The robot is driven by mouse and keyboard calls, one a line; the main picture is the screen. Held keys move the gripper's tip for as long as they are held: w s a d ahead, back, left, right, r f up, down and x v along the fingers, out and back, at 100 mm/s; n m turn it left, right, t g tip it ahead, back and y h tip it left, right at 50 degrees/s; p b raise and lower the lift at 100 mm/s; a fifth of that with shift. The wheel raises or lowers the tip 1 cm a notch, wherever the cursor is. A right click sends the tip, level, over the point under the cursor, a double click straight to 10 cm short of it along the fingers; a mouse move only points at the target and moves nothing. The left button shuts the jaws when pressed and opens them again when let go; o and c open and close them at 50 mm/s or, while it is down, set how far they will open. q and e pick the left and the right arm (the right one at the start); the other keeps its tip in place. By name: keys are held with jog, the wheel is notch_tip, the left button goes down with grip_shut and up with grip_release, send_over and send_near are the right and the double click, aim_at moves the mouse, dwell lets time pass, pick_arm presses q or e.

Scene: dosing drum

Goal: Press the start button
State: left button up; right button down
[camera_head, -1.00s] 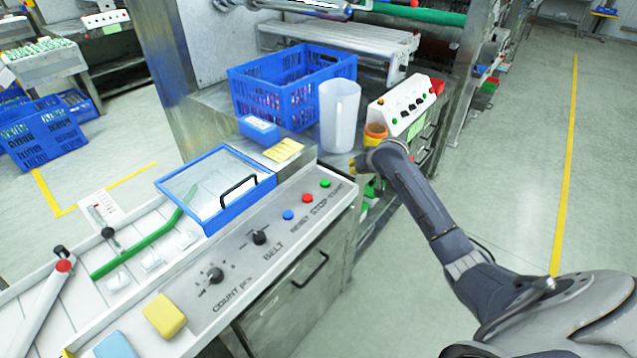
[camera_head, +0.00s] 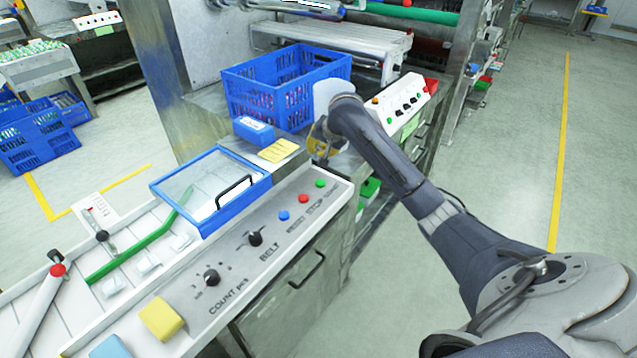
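The green start button (camera_head: 320,183) sits at the far right end of the row on the sloped white control panel (camera_head: 235,262), beside a red button (camera_head: 303,199) and a blue button (camera_head: 284,215). The word printed below the green button is partly legible. My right gripper (camera_head: 321,158) hangs just beyond the panel's far right end, a short way above the green button in the picture and apart from it. Its fingers are small and partly covered by my wrist, so I cannot tell if they are open or shut. My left gripper is out of view.
A blue hinged lid (camera_head: 210,190) with a black handle stands left of the buttons. A yellow pad (camera_head: 278,150), a blue block (camera_head: 254,130) and a blue crate (camera_head: 285,88) lie beyond. Two black knobs sit nearer on the panel.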

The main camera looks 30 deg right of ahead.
aim_at(320, 183)
dwell(0.3)
jog(key=shift+f, duration=4.4)
jog(key=shift+f, duration=0.25)
jog(key=shift+f, duration=0.2)
